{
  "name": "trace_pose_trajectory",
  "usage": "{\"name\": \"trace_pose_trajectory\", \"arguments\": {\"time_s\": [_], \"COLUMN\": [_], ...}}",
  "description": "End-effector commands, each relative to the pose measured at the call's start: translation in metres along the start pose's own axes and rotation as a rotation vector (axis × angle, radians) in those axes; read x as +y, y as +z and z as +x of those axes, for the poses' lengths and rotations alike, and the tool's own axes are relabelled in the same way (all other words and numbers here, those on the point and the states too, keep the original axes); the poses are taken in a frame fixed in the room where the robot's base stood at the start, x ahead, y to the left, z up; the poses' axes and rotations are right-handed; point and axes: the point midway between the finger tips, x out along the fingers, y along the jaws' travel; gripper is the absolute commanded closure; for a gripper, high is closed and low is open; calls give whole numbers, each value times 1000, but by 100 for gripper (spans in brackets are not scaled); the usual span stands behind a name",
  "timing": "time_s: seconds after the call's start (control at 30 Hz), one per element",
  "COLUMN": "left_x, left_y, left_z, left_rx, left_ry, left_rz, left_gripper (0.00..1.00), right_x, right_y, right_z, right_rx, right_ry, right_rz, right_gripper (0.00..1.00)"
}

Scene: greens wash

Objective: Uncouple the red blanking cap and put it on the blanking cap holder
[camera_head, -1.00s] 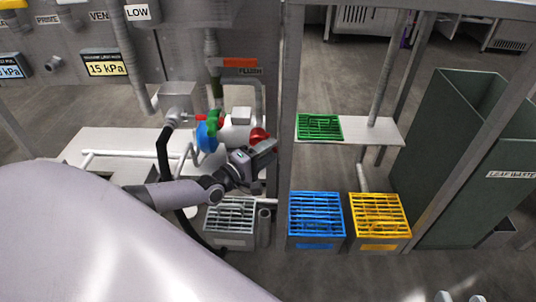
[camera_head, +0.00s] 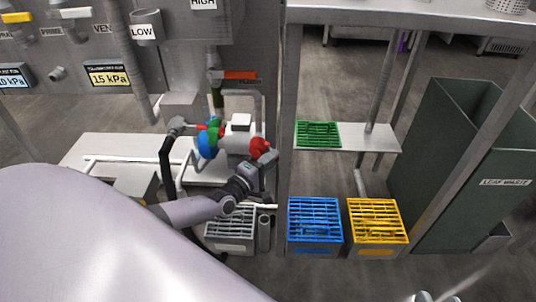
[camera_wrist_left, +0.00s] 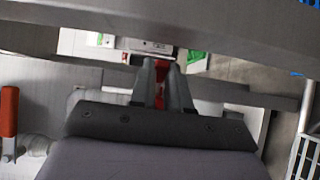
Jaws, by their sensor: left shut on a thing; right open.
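The red blanking cap (camera_head: 260,146) is at the right end of the white cylindrical body (camera_head: 238,135); I cannot tell whether it is still coupled. My left gripper (camera_head: 264,156) is shut on the cap from below right. In the left wrist view, red (camera_wrist_left: 176,98) shows between the two close fingers (camera_wrist_left: 164,82), which partly hide it. A blue disc (camera_head: 207,145) and a green part (camera_head: 215,127) are at the body's other end. I cannot pick out the cap holder for certain. My right gripper (camera_head: 436,297) barely shows at the bottom edge, open.
A metal post (camera_head: 285,130) stands just right of the cap. A green grate (camera_head: 318,134) lies on a shelf beyond it. Grey (camera_head: 231,226), blue (camera_head: 315,220) and yellow (camera_head: 377,221) crates stand below. A green leaf waste bin (camera_head: 435,190) is at the right.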

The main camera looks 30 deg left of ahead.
Motion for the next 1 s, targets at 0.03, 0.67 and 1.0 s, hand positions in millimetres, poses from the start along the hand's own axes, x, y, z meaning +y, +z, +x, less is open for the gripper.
{"name": "trace_pose_trajectory", "arguments": {"time_s": [0.03,0.67,1.0], "left_x": [7,3,2], "left_y": [2,8,8], "left_z": [2,14,13], "left_rx": [26,269,270], "left_ry": [6,4,2], "left_rz": [-6,1,2], "left_gripper": [100,100,71], "right_x": [-3,-18,-18], "right_y": [-6,-6,-5], "right_z": [1,12,12], "right_rx": [-11,-88,-88], "right_ry": [-8,-73,-74], "right_rz": [21,157,157], "right_gripper": [57,57,57]}}
